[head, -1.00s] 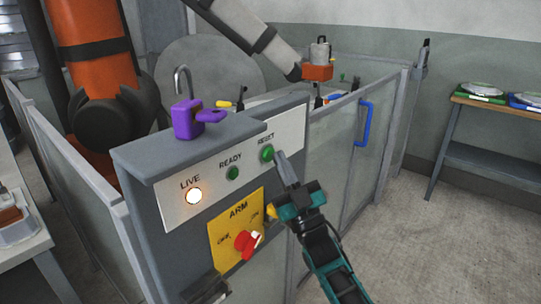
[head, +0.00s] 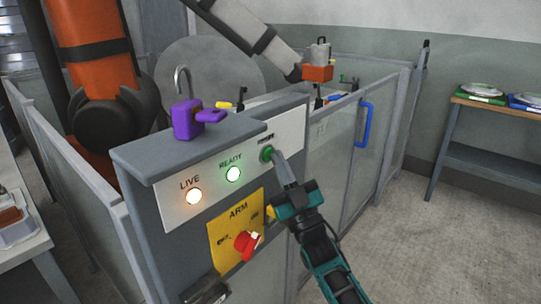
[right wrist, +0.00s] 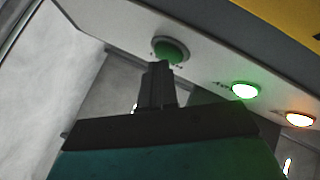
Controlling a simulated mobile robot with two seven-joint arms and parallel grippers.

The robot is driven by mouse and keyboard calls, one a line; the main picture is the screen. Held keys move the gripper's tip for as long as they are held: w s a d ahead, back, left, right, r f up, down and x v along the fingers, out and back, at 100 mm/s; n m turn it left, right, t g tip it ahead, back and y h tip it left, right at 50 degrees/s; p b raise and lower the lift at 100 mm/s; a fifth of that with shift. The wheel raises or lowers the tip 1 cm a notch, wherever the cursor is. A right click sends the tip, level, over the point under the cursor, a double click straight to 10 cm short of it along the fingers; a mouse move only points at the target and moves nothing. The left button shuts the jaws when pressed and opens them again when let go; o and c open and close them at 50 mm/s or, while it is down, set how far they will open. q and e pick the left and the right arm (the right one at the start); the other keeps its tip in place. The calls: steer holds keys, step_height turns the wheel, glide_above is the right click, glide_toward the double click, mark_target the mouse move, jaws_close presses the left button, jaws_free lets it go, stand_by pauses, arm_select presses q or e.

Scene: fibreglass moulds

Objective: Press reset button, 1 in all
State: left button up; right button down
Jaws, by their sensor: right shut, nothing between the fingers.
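The green reset button (head: 266,153) sits at the right end of the white strip on the grey control panel (head: 140,165). My right gripper (head: 276,157) is shut and empty, its fingertips at the button's lower right edge. In the right wrist view the shut fingers (right wrist: 160,68) overlap the lower part of the green button (right wrist: 169,50) and seem to touch it. The READY lamp (head: 233,174) glows green and the LIVE lamp (head: 194,196) glows orange. My left gripper is not in view.
A yellow ARM plate with a red switch (head: 247,243) is below the lamps. A purple padlock (head: 188,120) stands on the panel top. A fenced cell with a blue door handle (head: 365,124) is behind. A side table (head: 500,105) stands at the right, with open floor before it.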

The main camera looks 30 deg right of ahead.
steer(key=shift+s+d, duration=0.3)
steer(key=shift+s, duration=0.35)
steer(key=shift+p, duration=0.3)
steer(key=s, duration=0.1)
steer(key=s+d+p, duration=0.1)
steer(key=s, duration=0.1)
steer(key=s+d, duration=0.1)
steer(key=shift+s+p, duration=0.35)
steer(key=shift+p, duration=0.05)
steer(key=shift+a, duration=0.1)
steer(key=s+a+f+m+g, duration=0.1)
steer(key=s+a+f+g, duration=0.2)
steer(key=f, duration=0.6)
steer(key=s+a+f+m+g, duration=0.1)
steer(key=a+f+g, duration=0.3)
steer(key=f+g, duration=0.3)
steer(key=s+a+f+g, duration=0.2)
steer(key=s+f, duration=0.3)
steer(key=f, duration=0.1)
steer(key=s+a+f+g, duration=0.3)
steer(key=s+f, duration=0.3)
steer(key=shift+s+a+f+g+p, duration=0.15)
steer(key=shift+a+g+p, duration=0.2)
steer(key=shift+p, duration=0.1)
